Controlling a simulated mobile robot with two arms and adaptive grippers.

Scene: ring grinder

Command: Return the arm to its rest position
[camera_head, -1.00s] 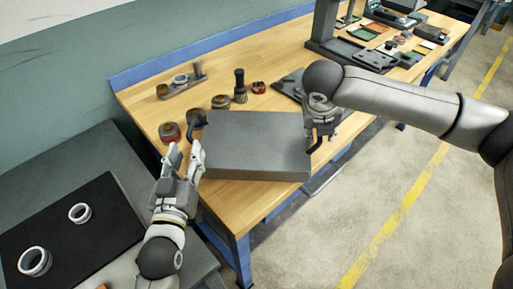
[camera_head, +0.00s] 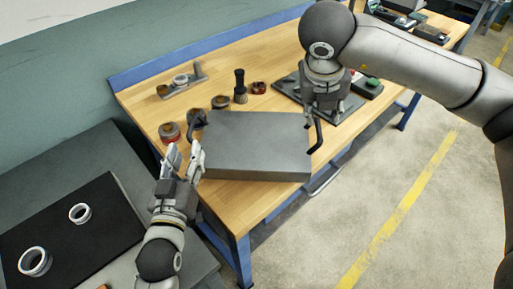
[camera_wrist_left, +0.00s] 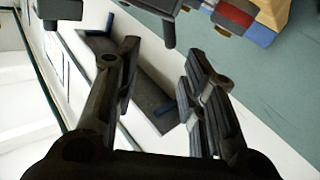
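My left gripper (camera_head: 184,158) is at the left front of the grey box with dark handles (camera_head: 257,146). Its two fingers are spread, with nothing between them; the left wrist view also shows them apart (camera_wrist_left: 162,75). My right gripper (camera_head: 322,112) hangs fingers-down above the right end of the box, near the right handle (camera_head: 316,136). Its fingers appear apart, and it holds nothing that I can see. The box rests on the wooden workbench (camera_head: 225,212).
Several small jars and a dark brush (camera_head: 240,86) stand behind the box. A ring on a fixture (camera_head: 181,80) is at the back left. Two metal rings (camera_head: 79,213) lie on a black mat (camera_head: 100,240) at the left. Open floor (camera_head: 400,170) lies to the right.

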